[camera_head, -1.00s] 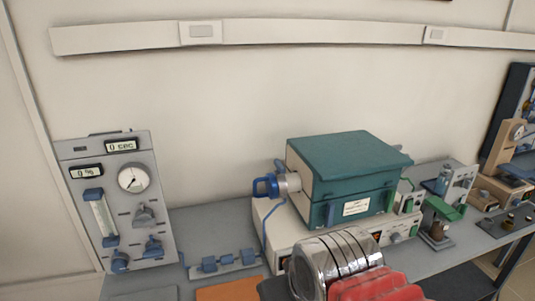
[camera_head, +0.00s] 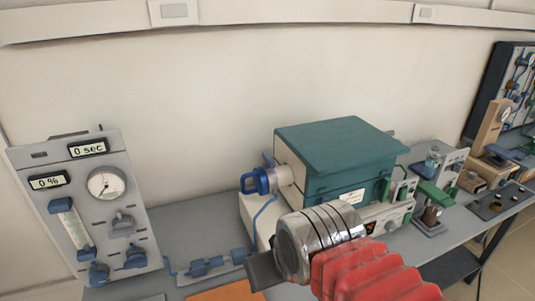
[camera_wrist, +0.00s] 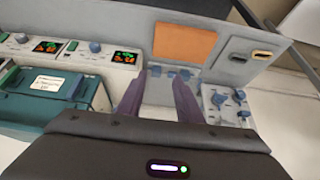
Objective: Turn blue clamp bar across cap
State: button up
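The green box furnace (camera_head: 340,153) stands on a white base on the bench. A short metal tube end or cap (camera_head: 285,176) sticks out of its left side. A blue clamp piece (camera_head: 257,181) with a loop shape sits at the outer end of the tube; how its bar lies across the cap is too small to tell. My gripper (camera_wrist: 158,88) shows two purple fingers spread apart with nothing between them. In the head view its dark body (camera_head: 265,272) is in front of and below the clamp, apart from it. The clamp does not show clearly in the wrist view.
A grey gas panel (camera_head: 85,205) with dial and blue knobs stands left. A blue valve row (camera_head: 212,264) and orange mat (camera_head: 226,291) lie on the bench. Small instruments (camera_head: 432,200) stand right. The wall behind is clear above the bench.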

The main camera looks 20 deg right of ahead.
jog(key=w+d+r, duration=0.2)
jog(key=w+r, duration=0.5)
jog(key=w, duration=0.1)
notch_tip(320, 180, up, 9)
jog(key=g, duration=0.1)
send_over(269, 157)
jog(key=s, duration=0.6)
jog(key=shift+w, duration=0.15)
jog(key=x, duration=1.4)
jog(key=shift+r, duration=0.1)
jog(key=shift+c, duration=0.6)
grip_shut()
